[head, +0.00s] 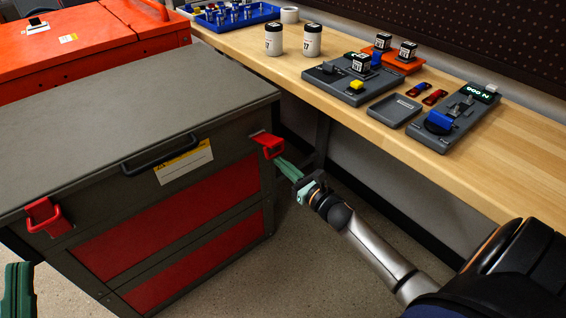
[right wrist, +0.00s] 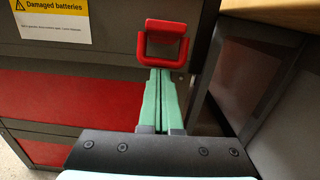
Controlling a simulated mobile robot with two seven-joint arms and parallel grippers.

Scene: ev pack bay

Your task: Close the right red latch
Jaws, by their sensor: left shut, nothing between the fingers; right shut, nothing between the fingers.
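The right red latch (head: 268,142) is a red loop on a bracket near the top right front corner of the grey box (head: 130,110). Its loop stands out from the front face. In the right wrist view the latch (right wrist: 166,27) is just beyond my fingertips. My right gripper (head: 279,161) has its green fingers shut and empty. Their tips (right wrist: 160,72) are just below the loop's lower bar; I cannot tell whether they touch it. A left red latch (head: 45,215) is on the same front face. My left gripper (head: 18,275) shows at the lower left, shut and empty, partly out of frame.
A black handle (head: 160,155) and a damaged-batteries label (right wrist: 52,18) are on the box front. A wooden bench (head: 400,150) with devices and jars stands to the right. A red case (head: 80,45) is behind. Open floor (head: 270,285) lies before the box.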

